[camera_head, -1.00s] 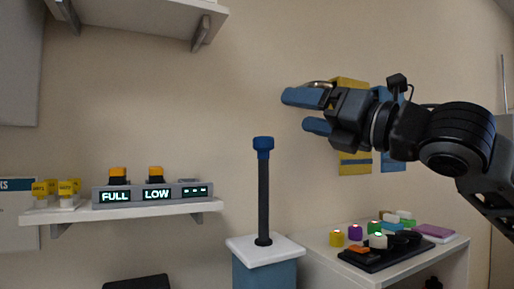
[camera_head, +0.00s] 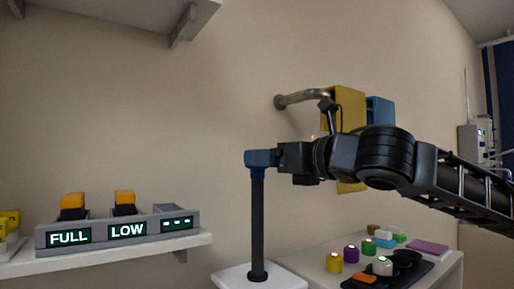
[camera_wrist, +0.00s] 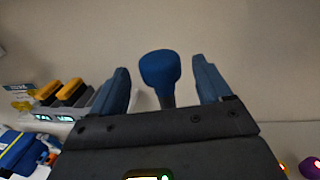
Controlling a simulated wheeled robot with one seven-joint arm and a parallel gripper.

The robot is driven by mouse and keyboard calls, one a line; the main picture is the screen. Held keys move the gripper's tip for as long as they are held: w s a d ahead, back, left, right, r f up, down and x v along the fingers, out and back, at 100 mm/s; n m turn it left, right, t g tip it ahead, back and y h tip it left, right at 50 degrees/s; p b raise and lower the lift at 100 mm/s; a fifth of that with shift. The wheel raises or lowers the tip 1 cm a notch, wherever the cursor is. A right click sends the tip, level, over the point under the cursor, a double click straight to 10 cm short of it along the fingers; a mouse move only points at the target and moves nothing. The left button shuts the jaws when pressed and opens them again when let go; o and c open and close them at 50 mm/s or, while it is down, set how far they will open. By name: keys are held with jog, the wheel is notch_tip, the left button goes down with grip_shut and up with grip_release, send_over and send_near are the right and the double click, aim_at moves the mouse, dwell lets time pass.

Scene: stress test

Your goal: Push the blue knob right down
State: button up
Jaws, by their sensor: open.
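The blue knob (camera_wrist: 160,68) is a rounded cap on top of a dark upright post (camera_head: 257,225), which rises from a white-topped stand (camera_head: 230,279). In the wrist view the knob sits between the two blue fingers of my gripper (camera_wrist: 160,75), with a gap on each side. In the head view my gripper (camera_head: 262,158) is level with the top of the post, and its near finger hides most of the knob. My gripper is open. I cannot tell whether any part of it touches the knob.
A shelf (camera_head: 120,251) with FULL and LOW displays and yellow-black buttons is at left. A side table at right holds coloured buttons and a black tray (camera_head: 405,272). A bent metal bar (camera_head: 300,98) and yellow box (camera_head: 350,107) are on the wall behind.

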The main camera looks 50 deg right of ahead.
jog(key=shift+w+d+f+p, duration=0.1)
jog(key=shift+w+d+p, duration=0.05)
jog(key=shift+w, duration=0.85)
jog(key=shift+w+d+p, duration=0.1)
jog(key=shift+w+p, duration=0.05)
jog(key=shift+w, duration=0.85)
jog(key=shift+c, duration=0.2)
